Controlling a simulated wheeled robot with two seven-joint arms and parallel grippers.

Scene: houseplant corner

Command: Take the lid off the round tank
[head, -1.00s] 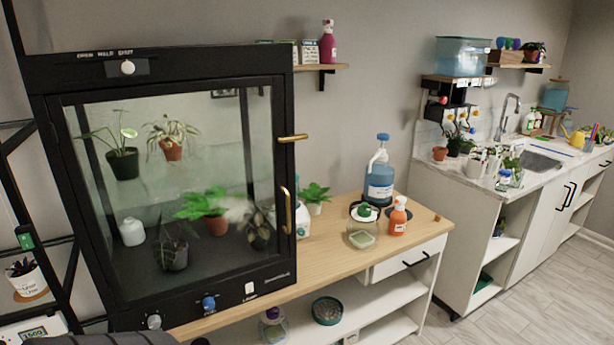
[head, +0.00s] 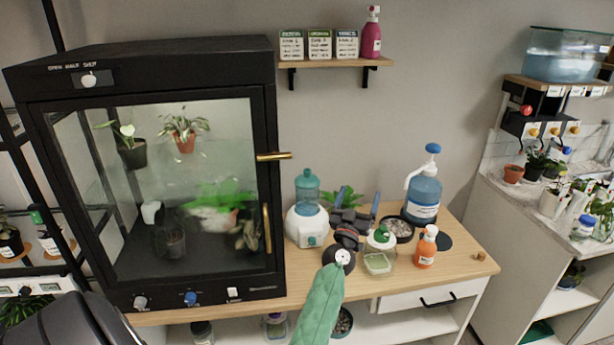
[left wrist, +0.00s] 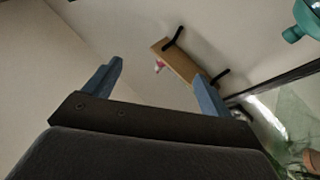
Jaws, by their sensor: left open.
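The round tank (head: 377,264) is a small clear glass jar with pale green stuff inside. It stands on the wooden bench in the head view. Its lid (head: 381,238), pale with a green knob, sits on top. My left gripper (head: 357,199) is open and empty, just left of and behind the tank. Its two blue fingers point up and away, toward the wall. In the left wrist view the fingers (left wrist: 158,72) are wide apart with nothing between them; the tank does not show there. My right gripper is not in view.
An orange bottle (head: 426,250) stands close right of the tank. A dark gravel dish (head: 402,231) and blue pump bottle (head: 424,194) are behind it. A white humidifier (head: 306,228) and black glass cabinet (head: 262,95) are to the left. The bench's front right is mostly clear.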

